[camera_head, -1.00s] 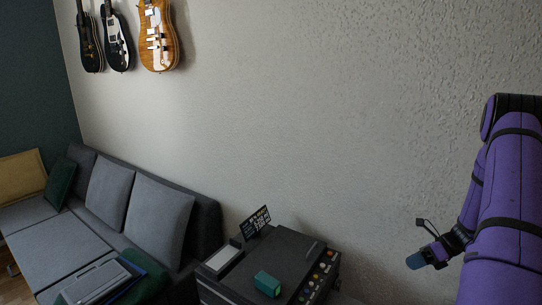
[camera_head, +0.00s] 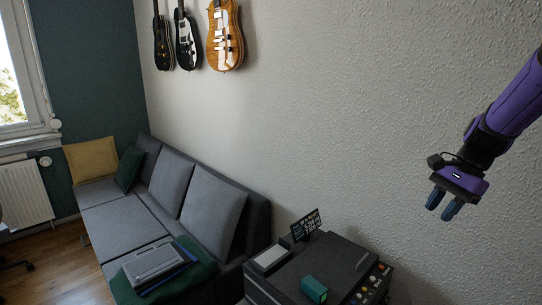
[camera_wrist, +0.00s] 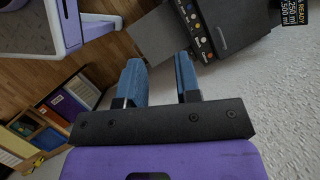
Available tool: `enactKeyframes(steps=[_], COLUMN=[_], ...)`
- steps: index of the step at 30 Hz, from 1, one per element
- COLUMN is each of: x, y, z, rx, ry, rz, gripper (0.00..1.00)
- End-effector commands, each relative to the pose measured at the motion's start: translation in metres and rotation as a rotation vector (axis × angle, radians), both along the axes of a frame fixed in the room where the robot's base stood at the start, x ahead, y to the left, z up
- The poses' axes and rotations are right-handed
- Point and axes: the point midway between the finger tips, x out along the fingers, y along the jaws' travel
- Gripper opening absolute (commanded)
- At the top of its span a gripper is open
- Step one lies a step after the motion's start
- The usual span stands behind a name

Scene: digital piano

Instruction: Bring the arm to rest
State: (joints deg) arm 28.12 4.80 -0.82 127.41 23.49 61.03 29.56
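My gripper (camera_head: 441,209) hangs at the right of the head view, in front of the textured wall, with its blue fingers pointing down. My purple arm comes in from the upper right edge. In the wrist view my gripper (camera_wrist: 160,78) has its two blue fingers apart, with nothing between them. It touches nothing in either view. Part of my arm lies outside the head view.
A dark unit with coloured knobs (camera_head: 345,262) stands below and left of my gripper, bearing a teal box (camera_head: 314,289) and a small sign (camera_head: 305,225). A grey sofa (camera_head: 118,222) is at left. Guitars (camera_head: 225,35) hang on the wall. The wrist view shows shelved books (camera_wrist: 70,105).

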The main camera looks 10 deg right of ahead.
Motion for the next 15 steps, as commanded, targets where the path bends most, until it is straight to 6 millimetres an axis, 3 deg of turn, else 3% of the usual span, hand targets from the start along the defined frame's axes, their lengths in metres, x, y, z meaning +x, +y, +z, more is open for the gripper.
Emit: enactKeyframes(steps=[6, 15], x=[-0.029, -0.079], y=[0.046, 0.093], z=[0.043, 0.084], rx=[-0.138, -0.324], ry=[-0.146, -0.337], rz=[0.267, 0.622], gripper=[0.31, 0.31])
